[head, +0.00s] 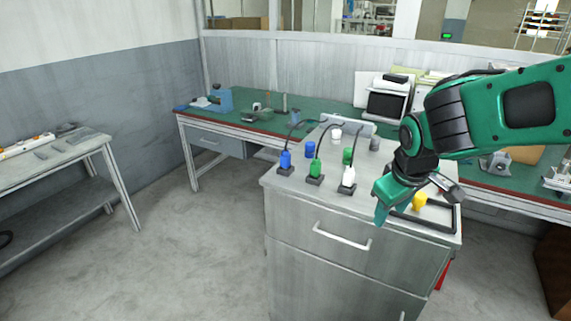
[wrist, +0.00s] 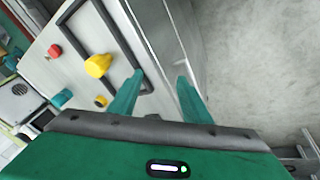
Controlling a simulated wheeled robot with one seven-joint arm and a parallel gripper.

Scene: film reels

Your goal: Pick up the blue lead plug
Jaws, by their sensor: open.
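The blue lead plug (head: 285,160) stands upright in a dark base at the left end of the grey cabinet top, with a dark lead rising from it. The plug is not visible in the wrist view. My gripper (head: 381,207) is at the cabinet's front right, well to the right of the blue plug and beyond the green and white plugs. In the wrist view my gripper (wrist: 160,82) has its two green fingers apart with nothing between them, over the cabinet's edge.
A green plug (head: 315,168) and a white plug (head: 348,177) stand in a row beside the blue one. Behind them are a blue cylinder (head: 309,150) and a green one (head: 347,156). A yellow piece (wrist: 97,66) lies by a black frame (head: 440,226). Arched leads cross above the top.

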